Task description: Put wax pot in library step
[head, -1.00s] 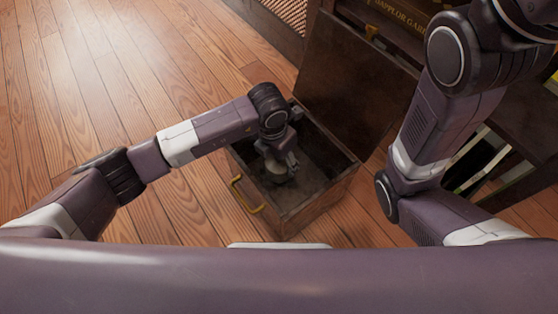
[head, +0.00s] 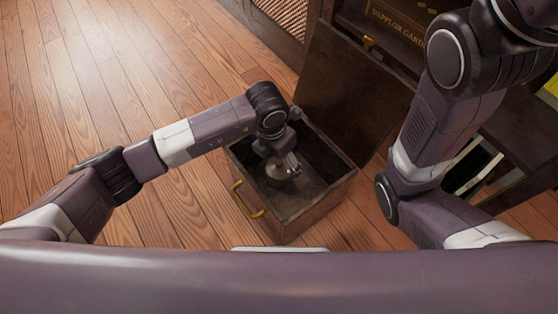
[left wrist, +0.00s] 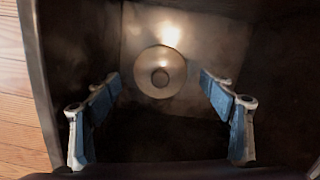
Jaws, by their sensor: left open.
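The library step (head: 312,212) is a dark wooden box with a brass handle on its left side, open at the top, in the middle of the head view. The wax pot (head: 277,171) is a small round metallic thing inside it, low near the floor of the box. In the left wrist view the wax pot (left wrist: 160,62) shows from above as a pale disc with a round knob. My left gripper (left wrist: 158,80) is open, reaching down into the box, with its two blue-padded fingers apart on either side of the pot's near side. My right gripper is out of view.
A raised dark lid or panel (head: 345,95) stands behind the box. A dark cabinet with gold lettering (head: 400,25) stands at the back right, with books or papers (head: 470,165) on the right. Wooden floor (head: 100,60) is clear at the left.

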